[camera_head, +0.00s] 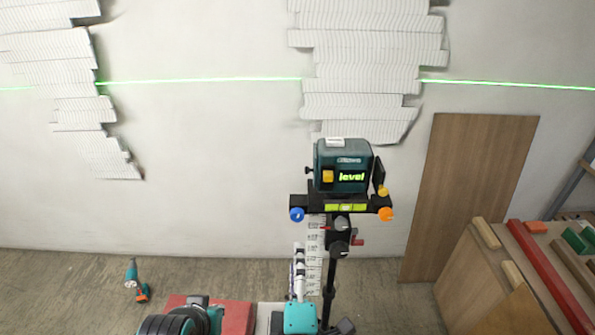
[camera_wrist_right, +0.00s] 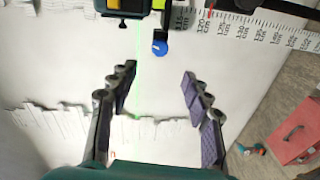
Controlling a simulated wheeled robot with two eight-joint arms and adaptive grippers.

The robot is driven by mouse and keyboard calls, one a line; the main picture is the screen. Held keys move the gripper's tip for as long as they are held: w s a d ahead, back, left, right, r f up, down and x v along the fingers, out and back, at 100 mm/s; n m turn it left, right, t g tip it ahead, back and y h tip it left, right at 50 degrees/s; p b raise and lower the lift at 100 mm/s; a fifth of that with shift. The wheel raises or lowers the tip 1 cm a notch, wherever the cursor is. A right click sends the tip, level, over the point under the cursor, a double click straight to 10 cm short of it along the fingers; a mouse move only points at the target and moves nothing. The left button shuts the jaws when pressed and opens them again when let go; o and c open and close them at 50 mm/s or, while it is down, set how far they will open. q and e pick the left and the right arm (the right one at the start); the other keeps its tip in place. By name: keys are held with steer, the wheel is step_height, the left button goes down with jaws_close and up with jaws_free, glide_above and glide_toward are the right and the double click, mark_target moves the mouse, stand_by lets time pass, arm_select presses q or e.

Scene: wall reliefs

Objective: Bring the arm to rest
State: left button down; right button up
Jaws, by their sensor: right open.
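My right gripper (camera_head: 298,255) reaches up from the bottom centre of the head view, just left of the tripod. In the wrist view my right gripper (camera_wrist_right: 157,82) is open, with nothing between its fingers. The green laser level (camera_head: 342,167) stands upright on its mount on top of the tripod (camera_head: 331,270). A blue knob (camera_head: 297,214) on the mount's left end is just above my fingers; in the wrist view this knob (camera_wrist_right: 159,47) appears beyond the fingertips, apart from them. My left gripper is not seen.
A measuring scale (camera_head: 314,265) hangs beside the tripod. Ribbed reliefs (camera_head: 365,60) cover parts of the wall, crossed by a green laser line. A drill (camera_head: 136,280) and a red box (camera_head: 238,312) are on the floor. A wooden board (camera_head: 470,190) and workbench (camera_head: 475,275) stand at right.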

steer(key=w+d+f+m+g+h, duration=0.1)
steer(key=d+f+m+g+h, duration=0.45)
steer(key=d, duration=0.75)
steer(key=s+d+f+m+g+y, duration=0.4)
steer(key=s+f+m+g+y, duration=0.1)
steer(key=m, duration=0.6)
steer(key=shift+d+f, duration=0.4)
steer(key=shift+f, duration=0.2)
steer(key=shift+m, duration=0.25)
stand_by(1.0)
